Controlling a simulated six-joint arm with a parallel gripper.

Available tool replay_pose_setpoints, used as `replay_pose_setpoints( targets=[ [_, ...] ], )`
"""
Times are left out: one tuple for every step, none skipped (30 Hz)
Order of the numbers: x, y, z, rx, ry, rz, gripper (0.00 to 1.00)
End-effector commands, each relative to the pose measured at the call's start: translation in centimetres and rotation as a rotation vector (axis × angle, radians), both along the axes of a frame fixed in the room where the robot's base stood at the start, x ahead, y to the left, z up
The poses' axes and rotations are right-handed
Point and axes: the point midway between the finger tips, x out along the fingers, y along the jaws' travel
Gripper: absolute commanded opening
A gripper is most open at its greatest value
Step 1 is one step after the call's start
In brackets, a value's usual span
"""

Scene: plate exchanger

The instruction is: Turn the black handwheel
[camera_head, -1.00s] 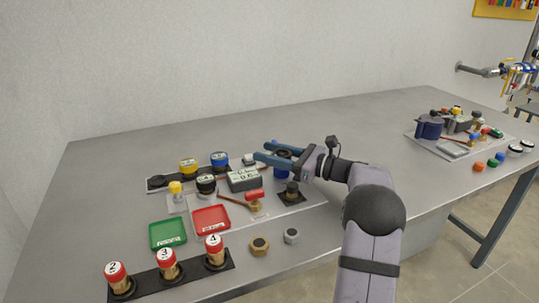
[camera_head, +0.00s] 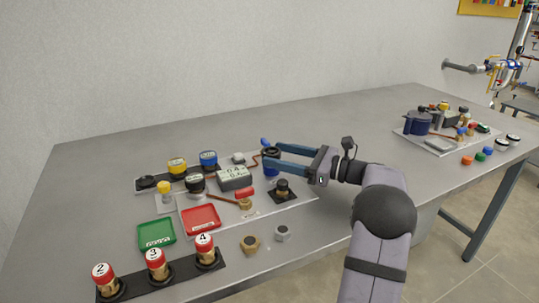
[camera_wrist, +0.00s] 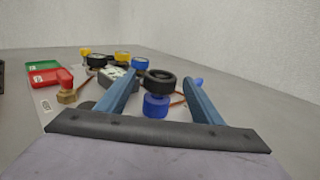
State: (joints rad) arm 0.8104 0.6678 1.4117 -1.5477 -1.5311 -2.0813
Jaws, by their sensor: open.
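The black handwheel (camera_wrist: 160,77) is a thick ring on a round blue body (camera_wrist: 157,106). In the head view the handwheel (camera_head: 271,153) shows partly behind and between my fingers, with its blue body (camera_head: 271,167) below. My gripper (camera_head: 269,154) is open, its two blue fingers pointing left. In the wrist view the gripper (camera_wrist: 162,76) has one finger on each side of the handwheel, with visible gaps. I see no contact. The handwheel stands upright on its blue body.
A grey display box (camera_head: 234,178), a black knob on a square base (camera_head: 283,189), and red (camera_head: 201,219) and green (camera_head: 156,233) trays stand nearby. Several red-topped numbered valves (camera_head: 156,264) line the front left. The table's back is clear.

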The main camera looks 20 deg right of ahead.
Motion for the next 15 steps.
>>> replay_pose_setpoints(
  targets=[
    [-0.3, -0.28, -0.02, 0.0, 0.0, -0.001, 0.6],
    [-0.42, -0.38, -0.01, 0.001, -0.001, -0.001, 0.6],
    [-0.54, -0.47, 0.01, 0.001, -0.001, 0.0, 0.6],
    [-0.61, -0.5, 0.01, 0.001, -0.001, 0.0, 0.6],
    [-0.65, -0.54, 0.02, 0.001, -0.001, 0.0, 0.6],
    [-0.68, -0.55, 0.02, 0.001, 0.0, 0.001, 0.6],
    [-0.69, -0.55, 0.03, 0.001, 0.0, 0.001, 0.6],
    [-0.68, -0.54, 0.03, 0.001, 0.0, 0.001, 0.6],
    [-0.68, -0.53, 0.03, 0.001, 0.0, 0.001, 0.6],
    [-0.68, -0.53, 0.03, 0.001, 0.001, 0.001, 0.6],
    [-0.68, -0.53, 0.03, 0.001, 0.001, 0.001, 0.6],
    [-0.67, -0.53, 0.03, 0.001, 0.001, 0.001, 0.6],
    [-0.65, -0.53, 0.05, 0.001, 0.0, 0.001, 0.6],
    [-0.63, -0.52, 0.13, 0.001, 0.0, 0.0, 0.6],
    [-0.54, -0.47, 0.38, 0.004, -0.002, -0.001, 0.6]
  ],
)
